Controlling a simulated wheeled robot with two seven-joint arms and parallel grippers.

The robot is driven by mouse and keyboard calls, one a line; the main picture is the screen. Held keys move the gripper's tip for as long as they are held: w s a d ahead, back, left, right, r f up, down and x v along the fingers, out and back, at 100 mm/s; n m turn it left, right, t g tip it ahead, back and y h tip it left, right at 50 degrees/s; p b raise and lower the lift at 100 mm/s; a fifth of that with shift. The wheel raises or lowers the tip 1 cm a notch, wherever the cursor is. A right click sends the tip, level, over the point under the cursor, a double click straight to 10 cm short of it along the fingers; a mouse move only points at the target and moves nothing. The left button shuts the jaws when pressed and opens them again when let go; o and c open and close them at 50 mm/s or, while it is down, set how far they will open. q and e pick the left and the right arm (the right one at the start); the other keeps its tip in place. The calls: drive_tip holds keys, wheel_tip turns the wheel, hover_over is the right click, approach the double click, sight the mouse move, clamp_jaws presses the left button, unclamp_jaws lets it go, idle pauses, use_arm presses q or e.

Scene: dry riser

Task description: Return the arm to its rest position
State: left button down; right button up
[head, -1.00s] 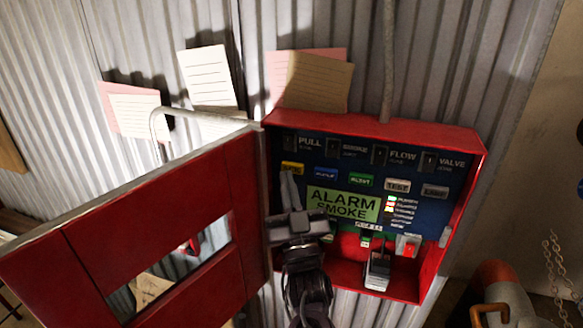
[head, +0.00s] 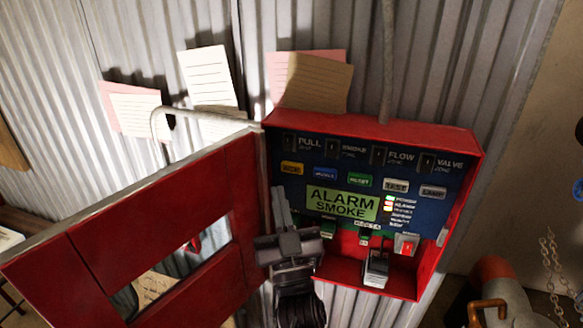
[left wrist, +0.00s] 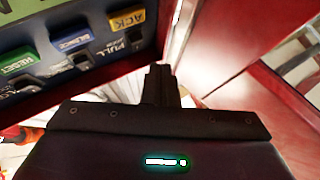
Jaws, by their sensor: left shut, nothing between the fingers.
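My left gripper (head: 279,194) is shut and empty. In the head view it stands in front of the lower left part of the open red alarm box, near the hinge side of the door. In the left wrist view its closed fingers (left wrist: 160,85) point toward the gap between the panel and the door. I cannot tell whether the gripper touches anything. My right gripper is not in view.
The red box (head: 452,240) holds a panel with several coloured buttons and a lit screen (head: 342,203) reading "ALARM SMOKE". Its red door (head: 100,235) swings out at the left. A grey conduit (head: 390,60) runs above. A pipe (head: 500,290) and chain stand lower right.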

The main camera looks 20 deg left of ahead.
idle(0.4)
use_arm(q)
wheel_tip(320, 180, down, 17)
drive_tip(key=s+m+g+h, duration=0.2)
drive_tip(key=m+g+h, duration=0.4)
drive_tip(key=g+h, duration=0.5)
drive_tip(key=s+a+f+m+g+h, duration=0.1)
drive_tip(key=s+a+f+g, duration=0.25)
drive_tip(key=s, duration=0.45)
drive_tip(key=s+a+f+m+g, duration=0.15)
drive_tip(key=s+f+g, duration=0.25)
drive_tip(key=s, duration=0.5)
wheel_tip(320, 180, down, 31)
drive_tip(key=g+b, duration=0.1)
drive_tip(key=b, duration=0.3)
drive_tip(key=s+a+f+b, duration=0.1)
drive_tip(key=s+f+b, duration=0.1)
drive_tip(key=s+f, duration=0.8)
drive_tip(key=s+a+f+g+b, duration=0.1)
drive_tip(key=s+a+f+b, duration=0.1)
drive_tip(key=s+f, duration=0.8)
wheel_tip(320, 180, down, 5)
drive_tip(key=shift+s+a, duration=0.2)
drive_tip(key=shift+s, duration=0.2)
